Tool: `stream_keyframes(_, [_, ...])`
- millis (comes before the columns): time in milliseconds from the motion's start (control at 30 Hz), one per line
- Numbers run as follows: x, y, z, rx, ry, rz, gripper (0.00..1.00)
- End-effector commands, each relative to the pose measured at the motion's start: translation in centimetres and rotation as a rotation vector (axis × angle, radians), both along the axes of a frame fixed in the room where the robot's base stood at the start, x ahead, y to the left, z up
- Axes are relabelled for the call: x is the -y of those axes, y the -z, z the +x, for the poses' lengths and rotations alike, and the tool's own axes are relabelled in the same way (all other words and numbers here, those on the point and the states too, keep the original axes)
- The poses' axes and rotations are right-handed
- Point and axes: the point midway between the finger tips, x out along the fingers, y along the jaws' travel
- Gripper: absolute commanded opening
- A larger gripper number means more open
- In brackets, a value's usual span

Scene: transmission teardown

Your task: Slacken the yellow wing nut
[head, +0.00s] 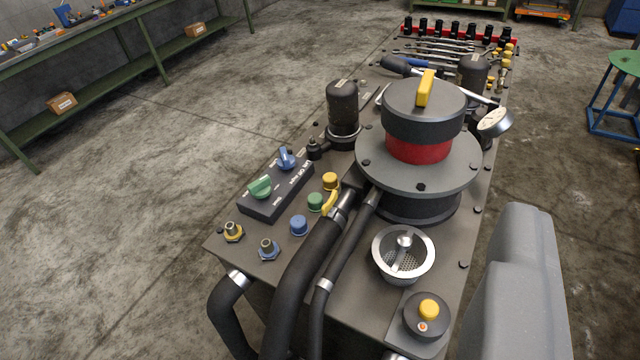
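A yellow upright bar (426,88), which looks like the wing nut, stands on the top of a round black cap (424,112). The cap sits over a red band (418,148) and a wide grey bolted flange (375,172). The bar stands upright and nothing touches it. A smaller yellow lever (329,204) sits on a hose fitting in front of the flange. My gripper is not in view.
A dark control box (276,190) with green and blue knobs is at left on the metal bench top. Black hoses (305,285) run along the front. A strainer bowl (388,275), yellow-topped button (428,309), dark canister (343,108) and gauge (495,122) surround the flange. Tools lie at the back.

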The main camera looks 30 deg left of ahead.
Motion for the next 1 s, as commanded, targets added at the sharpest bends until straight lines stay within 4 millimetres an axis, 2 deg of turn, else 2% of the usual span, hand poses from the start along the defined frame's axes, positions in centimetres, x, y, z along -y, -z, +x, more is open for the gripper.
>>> stream_keyframes(267, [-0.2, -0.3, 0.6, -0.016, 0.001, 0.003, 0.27])
stream_keyframes(467, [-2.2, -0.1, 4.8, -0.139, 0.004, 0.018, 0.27])
stream_keyframes(600, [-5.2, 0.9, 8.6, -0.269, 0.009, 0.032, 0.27])
stream_keyframes(733, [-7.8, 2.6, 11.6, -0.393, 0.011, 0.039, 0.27])
stream_keyframes(1000, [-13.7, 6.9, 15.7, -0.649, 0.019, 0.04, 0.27])
